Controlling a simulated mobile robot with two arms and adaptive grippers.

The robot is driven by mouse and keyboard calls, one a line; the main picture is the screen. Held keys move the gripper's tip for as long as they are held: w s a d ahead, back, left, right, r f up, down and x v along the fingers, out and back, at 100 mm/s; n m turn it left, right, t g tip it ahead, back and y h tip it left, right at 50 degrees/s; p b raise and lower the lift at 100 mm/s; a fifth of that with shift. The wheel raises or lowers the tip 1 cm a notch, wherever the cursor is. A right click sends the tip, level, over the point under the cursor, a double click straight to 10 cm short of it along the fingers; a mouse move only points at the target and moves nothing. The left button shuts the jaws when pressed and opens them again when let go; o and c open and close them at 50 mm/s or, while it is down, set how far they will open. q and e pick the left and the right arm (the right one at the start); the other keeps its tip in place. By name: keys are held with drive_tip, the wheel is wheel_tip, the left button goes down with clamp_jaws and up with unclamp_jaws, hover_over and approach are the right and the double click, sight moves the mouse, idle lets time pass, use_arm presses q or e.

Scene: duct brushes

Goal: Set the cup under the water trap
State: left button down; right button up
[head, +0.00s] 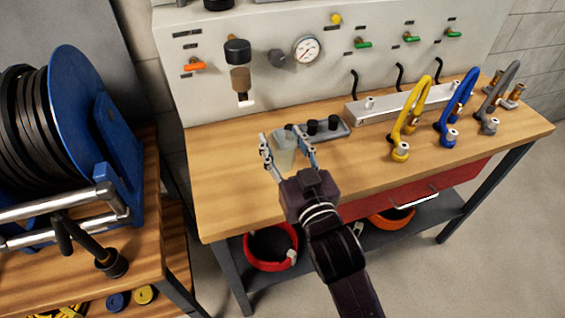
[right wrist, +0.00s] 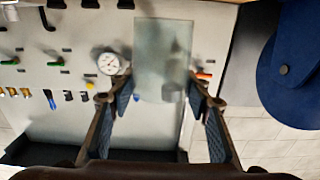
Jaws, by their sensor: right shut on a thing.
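A clear, pale cup (head: 284,152) is held upright between the fingers of my right gripper (head: 288,148), which is shut on it. The cup is over the left part of the wooden bench, lower and to the right of the water trap in the picture. The water trap (head: 240,78) hangs on the pale panel, with a dark cap, a brownish bowl and a white tip below. In the right wrist view the cup (right wrist: 163,60) stands between the two fingers (right wrist: 160,98) and partly covers the panel behind. My left gripper is not in view.
A grey rack (head: 338,132) with black pieces lies just right of the cup. A pressure gauge (head: 307,49) and an orange-handled valve (head: 195,65) are on the panel. Bare bench top (head: 222,150) lies below the trap. A blue hose reel (head: 85,110) stands at left.

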sight(287, 170)
drive_tip(key=shift+f+b, duration=0.3)
drive_tip(key=shift+f, duration=2.65)
drive_tip(key=shift+f, duration=0.1)
drive_tip(key=o, duration=1.2)
